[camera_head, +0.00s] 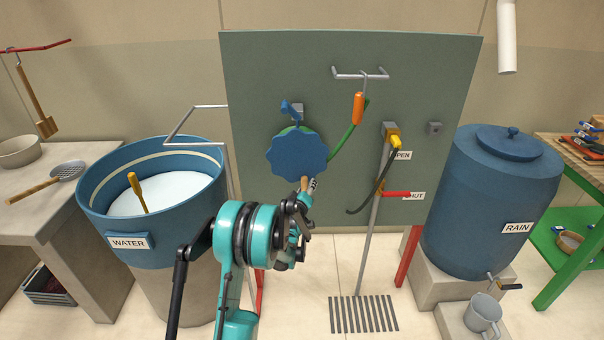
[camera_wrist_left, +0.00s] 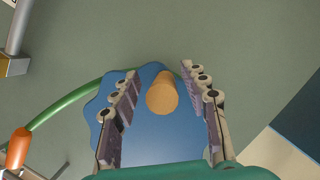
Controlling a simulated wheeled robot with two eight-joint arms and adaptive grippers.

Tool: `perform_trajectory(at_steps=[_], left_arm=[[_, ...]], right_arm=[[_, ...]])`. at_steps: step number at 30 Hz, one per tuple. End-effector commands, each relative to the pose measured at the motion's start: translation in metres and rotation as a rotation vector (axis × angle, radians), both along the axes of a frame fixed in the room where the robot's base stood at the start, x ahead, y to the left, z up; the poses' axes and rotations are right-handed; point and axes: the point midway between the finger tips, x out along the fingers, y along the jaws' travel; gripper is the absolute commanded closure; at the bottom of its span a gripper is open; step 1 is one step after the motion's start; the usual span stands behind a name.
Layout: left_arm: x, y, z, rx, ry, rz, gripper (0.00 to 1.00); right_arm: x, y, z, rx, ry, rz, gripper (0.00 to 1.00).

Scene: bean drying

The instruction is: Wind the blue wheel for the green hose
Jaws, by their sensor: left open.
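The blue wheel (camera_head: 297,155) with a wavy rim is mounted on the grey-green panel. Its wooden knob (camera_head: 304,184) is at the wheel's lower edge. The green hose (camera_head: 346,145) runs from behind the wheel up to an orange nozzle (camera_head: 358,108) hanging on a hook. My left gripper (camera_head: 309,187) is at the knob, in front of the wheel. In the left wrist view the knob (camera_wrist_left: 162,95) stands between the two open fingers, with a gap on both sides, and the blue wheel (camera_wrist_left: 160,135) lies behind it. My right gripper is not in view.
A blue bracket (camera_head: 291,109) sits above the wheel. Right of it are a yellow-headed tap (camera_head: 392,134) with a dark hose and a red lever (camera_head: 396,194) by the SHUT label. A WATER tub (camera_head: 128,243) stands left, a RAIN barrel (camera_head: 500,205) right.

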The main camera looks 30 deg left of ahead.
Motion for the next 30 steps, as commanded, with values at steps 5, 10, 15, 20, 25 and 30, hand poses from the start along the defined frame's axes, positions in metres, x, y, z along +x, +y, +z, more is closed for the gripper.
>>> perform_trajectory(at_steps=[5,10,15,20,25,30], left_arm=[[-0.015,-0.005,0.003,0.0,0.0,0.0,0.55],[-0.028,-0.009,0.006,0.0,0.0,0.0,0.55],[-0.041,-0.014,0.009,0.0,0.0,0.0,0.55],[-0.053,-0.018,0.012,0.0,0.001,0.001,0.55],[-0.059,-0.02,0.013,0.0,0.001,0.001,0.55],[-0.059,-0.02,0.013,0.0,0.0,0.0,0.55]], right_arm=[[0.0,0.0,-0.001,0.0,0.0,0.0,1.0],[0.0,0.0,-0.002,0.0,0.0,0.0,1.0],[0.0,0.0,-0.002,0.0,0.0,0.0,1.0],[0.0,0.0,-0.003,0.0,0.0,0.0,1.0],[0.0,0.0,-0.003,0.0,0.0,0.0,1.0],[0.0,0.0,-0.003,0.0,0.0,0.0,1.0]])
